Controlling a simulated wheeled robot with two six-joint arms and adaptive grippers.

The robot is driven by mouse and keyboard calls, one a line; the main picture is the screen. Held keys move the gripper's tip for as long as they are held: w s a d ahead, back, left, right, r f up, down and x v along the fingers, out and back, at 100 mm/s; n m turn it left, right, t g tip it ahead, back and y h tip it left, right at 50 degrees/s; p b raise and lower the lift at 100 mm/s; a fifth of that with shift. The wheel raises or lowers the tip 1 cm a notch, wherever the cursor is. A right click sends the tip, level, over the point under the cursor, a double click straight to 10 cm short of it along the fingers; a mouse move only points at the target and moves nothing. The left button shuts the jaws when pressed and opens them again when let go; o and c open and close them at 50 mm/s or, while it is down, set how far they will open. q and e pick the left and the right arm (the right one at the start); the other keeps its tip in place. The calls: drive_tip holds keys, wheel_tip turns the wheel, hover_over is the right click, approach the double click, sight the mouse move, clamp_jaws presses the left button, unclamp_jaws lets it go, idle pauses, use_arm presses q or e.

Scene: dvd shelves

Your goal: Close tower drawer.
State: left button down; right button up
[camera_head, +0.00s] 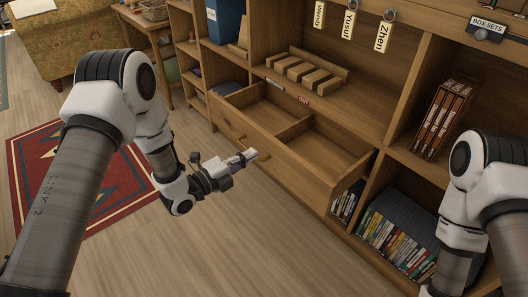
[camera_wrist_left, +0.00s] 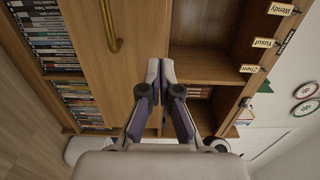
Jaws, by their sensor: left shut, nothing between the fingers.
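The wooden tower drawer (camera_head: 285,172) stands pulled out from the shelf unit in the head view, its divided inside empty. Its front also shows in the left wrist view (camera_wrist_left: 140,30), with a curved brass handle (camera_wrist_left: 110,30). My left gripper (camera_head: 251,156) is shut and empty, just in front of the drawer front. In the left wrist view its fingertips (camera_wrist_left: 160,66) meet in front of the drawer; I cannot tell whether they touch it. My right arm shows at the lower right of the head view, but its gripper is outside the picture.
Rows of DVDs (camera_head: 395,225) fill the shelf below the drawer. Brown cases (camera_head: 442,118) stand on a shelf to the right. A slotted wooden rack (camera_head: 303,72) sits behind the drawer. Name tags (camera_head: 384,37) hang above. A red rug (camera_head: 75,180) lies on otherwise open floor.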

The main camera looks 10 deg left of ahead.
sight(272, 143)
use_arm(q)
drive_tip(key=b+x, duration=0.1)
drive_tip(key=x, duration=0.3)
drive_tip(key=shift+w+d+f, duration=0.15)
drive_tip(key=shift+w+d, duration=0.35)
drive_tip(key=shift+w, duration=0.1)
use_arm(e)
drive_tip(key=shift+f, duration=0.95)
